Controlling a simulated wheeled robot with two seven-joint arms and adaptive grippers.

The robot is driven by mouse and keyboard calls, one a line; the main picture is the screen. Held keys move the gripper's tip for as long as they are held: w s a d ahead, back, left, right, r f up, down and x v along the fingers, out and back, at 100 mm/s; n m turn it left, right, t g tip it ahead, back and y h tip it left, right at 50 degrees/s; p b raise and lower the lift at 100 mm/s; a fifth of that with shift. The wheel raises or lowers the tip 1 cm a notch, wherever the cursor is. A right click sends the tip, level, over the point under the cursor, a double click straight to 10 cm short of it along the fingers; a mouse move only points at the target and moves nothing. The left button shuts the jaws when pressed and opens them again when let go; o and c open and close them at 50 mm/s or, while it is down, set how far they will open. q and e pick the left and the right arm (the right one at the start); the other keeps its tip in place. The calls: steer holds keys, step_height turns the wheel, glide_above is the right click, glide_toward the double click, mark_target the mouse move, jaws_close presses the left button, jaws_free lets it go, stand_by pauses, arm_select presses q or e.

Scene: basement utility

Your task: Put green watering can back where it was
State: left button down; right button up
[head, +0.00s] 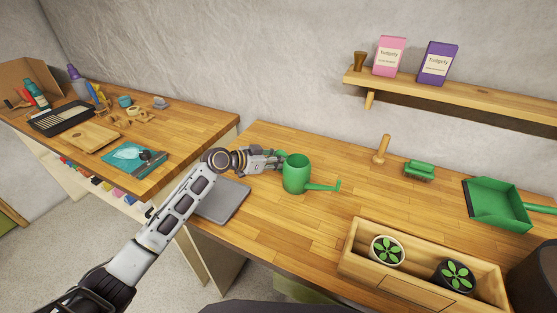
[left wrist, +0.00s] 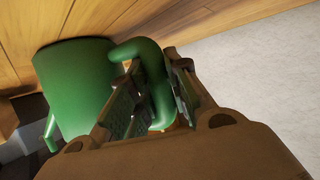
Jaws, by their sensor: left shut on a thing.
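The green watering can (head: 297,176) is upright at the left part of the wooden workbench (head: 330,225), its spout pointing right. I cannot tell whether its base touches the bench top. My left gripper (head: 280,160) comes in from the left and is shut on the can's handle. In the left wrist view, the fingers (left wrist: 150,100) close around the curved green handle (left wrist: 156,75), with the can's body (left wrist: 75,90) to the left. The right gripper is not in view.
A grey flat slab (head: 222,200) lies left of the can. A wooden planter box (head: 365,262) with two potted plants stands at front right. A shelf (head: 460,95) hangs above.

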arm_select(q)
steer(key=shift+r, duration=0.1)
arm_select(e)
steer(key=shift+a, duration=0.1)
arm_select(q)
steer(key=shift+f, duration=0.2)
steer(key=c, duration=1.4)
jaws_free()
steer(key=shift+o, duration=0.3)
steer(key=shift+a+r, duration=0.1)
steer(key=shift+r, duration=0.1)
steer(key=v, duration=1.1)
steer(key=shift+s+a+r+b, duration=0.15)
steer(key=shift+s+a+b, duration=0.15)
steer(key=shift+b, duration=0.1)
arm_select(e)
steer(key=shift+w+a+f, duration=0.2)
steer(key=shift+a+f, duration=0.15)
